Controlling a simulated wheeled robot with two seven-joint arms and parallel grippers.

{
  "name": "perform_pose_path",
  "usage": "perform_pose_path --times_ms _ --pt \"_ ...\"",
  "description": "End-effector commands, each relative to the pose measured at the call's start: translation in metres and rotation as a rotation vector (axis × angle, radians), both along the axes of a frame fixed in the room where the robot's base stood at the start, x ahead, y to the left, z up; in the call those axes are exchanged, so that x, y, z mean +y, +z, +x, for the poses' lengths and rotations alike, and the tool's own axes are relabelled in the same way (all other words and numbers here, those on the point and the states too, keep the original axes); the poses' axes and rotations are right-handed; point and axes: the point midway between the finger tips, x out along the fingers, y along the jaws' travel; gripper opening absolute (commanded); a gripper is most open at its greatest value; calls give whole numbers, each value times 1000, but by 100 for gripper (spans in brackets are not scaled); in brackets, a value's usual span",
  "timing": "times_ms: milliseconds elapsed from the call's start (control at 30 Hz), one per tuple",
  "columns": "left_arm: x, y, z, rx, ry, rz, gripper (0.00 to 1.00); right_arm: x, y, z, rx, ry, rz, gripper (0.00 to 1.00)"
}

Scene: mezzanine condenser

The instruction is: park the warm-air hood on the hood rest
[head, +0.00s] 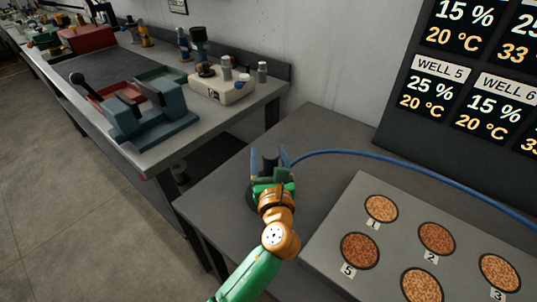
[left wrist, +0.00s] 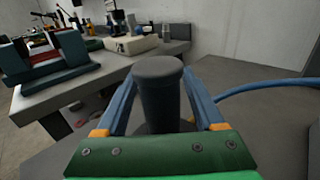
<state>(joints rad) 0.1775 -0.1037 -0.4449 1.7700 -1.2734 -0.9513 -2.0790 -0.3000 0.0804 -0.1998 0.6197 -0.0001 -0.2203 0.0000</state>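A dark grey upright post with a round cap (left wrist: 159,95) stands between the fingers of my left gripper (head: 270,160); it seems to be the handle of the warm-air hood. A finger lies close along each side of it, and I cannot tell whether they press on it. A dark round base (head: 252,196) shows below on the grey table, mostly hidden by the gripper. I cannot tell hood from hood rest there. The blue hose (head: 400,158) runs right from beside the gripper, and it also shows in the left wrist view (left wrist: 265,86). My right gripper is not in view.
A grey plate (head: 345,222) with several numbered round wells lies at the right of the table. A dark board (head: 465,85) with well readings stands behind. At left, a workbench (head: 222,112) carries a teal-and-red fixture (head: 150,108) and a pale box (head: 222,88). Bare tabletop lies behind the gripper.

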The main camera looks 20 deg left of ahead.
Motion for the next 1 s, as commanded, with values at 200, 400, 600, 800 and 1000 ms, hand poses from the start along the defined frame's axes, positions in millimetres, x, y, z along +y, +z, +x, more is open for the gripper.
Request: perform_pose_path --times_ms 200,400,600,800,1000 --pt "0 0 0 -1 0 0 71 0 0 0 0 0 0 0" --pt "-6 5 -11 1 -3 0 71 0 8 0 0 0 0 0" --pt "-26 6 -56 2 -3 -1 71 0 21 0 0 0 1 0" --pt "-44 5 -94 1 -1 0 71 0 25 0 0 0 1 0" --pt "-51 5 -109 -4 1 -1 71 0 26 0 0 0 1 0"
